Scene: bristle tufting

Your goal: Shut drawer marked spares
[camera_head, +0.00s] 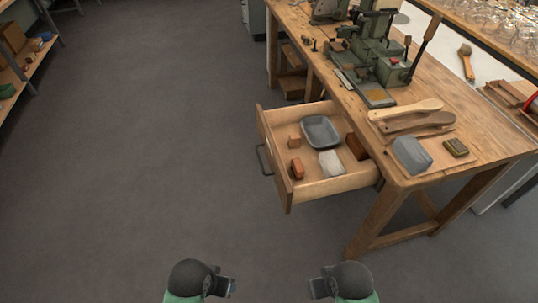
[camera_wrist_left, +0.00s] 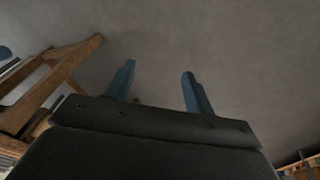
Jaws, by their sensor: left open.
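One wooden drawer (camera_head: 272,149) stands pulled out of the workbench at its left side, with a dark bar handle (camera_head: 263,159) on its front. No marking on the drawer can be read from here. Inside lie a grey tray (camera_head: 320,131), a pale block (camera_head: 331,163) and several brown blocks. My left gripper (camera_head: 233,287) is at the bottom of the head view, well short of the drawer; its two blue fingers stand apart and empty in the left wrist view (camera_wrist_left: 160,88). My right gripper (camera_head: 312,288) is beside it, apart from the drawer; its finger gap is not clear.
The wooden workbench (camera_head: 471,120) carries a green machine (camera_head: 378,60), wooden handles (camera_head: 405,109) and a grey block (camera_head: 411,155). A bench leg (camera_head: 378,222) stands right of the drawer. A shelf (camera_head: 27,68) is at the far left. The grey floor (camera_head: 150,150) between is clear.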

